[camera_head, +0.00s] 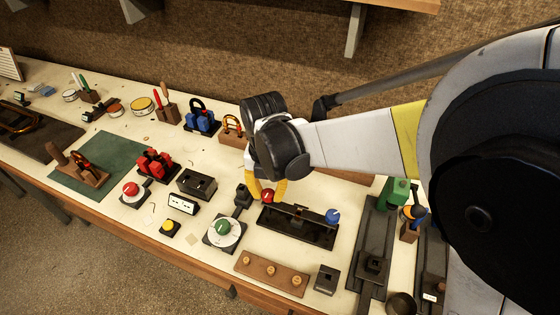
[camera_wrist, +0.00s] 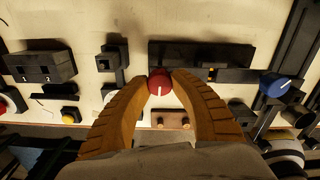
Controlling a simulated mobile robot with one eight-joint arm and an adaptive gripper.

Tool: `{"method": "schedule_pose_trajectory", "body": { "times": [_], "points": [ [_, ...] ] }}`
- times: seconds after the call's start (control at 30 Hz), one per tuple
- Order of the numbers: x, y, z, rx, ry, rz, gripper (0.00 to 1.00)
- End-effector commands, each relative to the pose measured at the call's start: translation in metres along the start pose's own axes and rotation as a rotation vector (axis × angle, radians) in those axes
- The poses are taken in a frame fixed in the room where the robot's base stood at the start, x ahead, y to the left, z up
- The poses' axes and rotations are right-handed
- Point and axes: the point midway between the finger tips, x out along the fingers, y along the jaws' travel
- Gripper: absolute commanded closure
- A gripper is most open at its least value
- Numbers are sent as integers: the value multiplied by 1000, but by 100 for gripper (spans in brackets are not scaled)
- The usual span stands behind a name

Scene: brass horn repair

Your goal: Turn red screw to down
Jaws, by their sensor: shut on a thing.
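The red screw (camera_head: 267,196) is a round red knob at the left end of a dark fixture (camera_head: 300,238) on the bench. In the wrist view the red screw (camera_wrist: 159,82) shows a white mark pointing toward the bottom of the picture. My gripper (camera_head: 266,188) has yellow-orange fingers, which are shut on the red screw from both sides. In the wrist view my gripper (camera_wrist: 160,84) has its fingertips at the left and right of the knob. A blue knob (camera_head: 333,215) with a white mark is at the fixture's right end.
A dial with a green knob (camera_head: 223,228) stands left of the fixture. A wooden board with several pegs (camera_head: 270,272) lies in front. A small black block (camera_head: 327,279) and a dark rail (camera_head: 371,245) are to the right.

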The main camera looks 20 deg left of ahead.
Motion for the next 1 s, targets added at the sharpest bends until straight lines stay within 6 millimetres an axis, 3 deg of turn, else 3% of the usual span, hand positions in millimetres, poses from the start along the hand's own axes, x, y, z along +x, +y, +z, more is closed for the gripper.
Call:
{"method": "schedule_pose_trajectory", "body": {
  "times": [0.37, 0.4, 0.47, 0.8, 1.0],
  "points": [
    [1, 0, -2, -2, 5, -2, 100],
    [1, 0, -2, -2, 5, -2, 67],
    [1, -1, -2, -2, 5, -2, 48],
    [-2, 0, -1, -1, 2, -1, 48],
    [-30, -1, -1, -1, 2, -1, 48]
  ]
}}
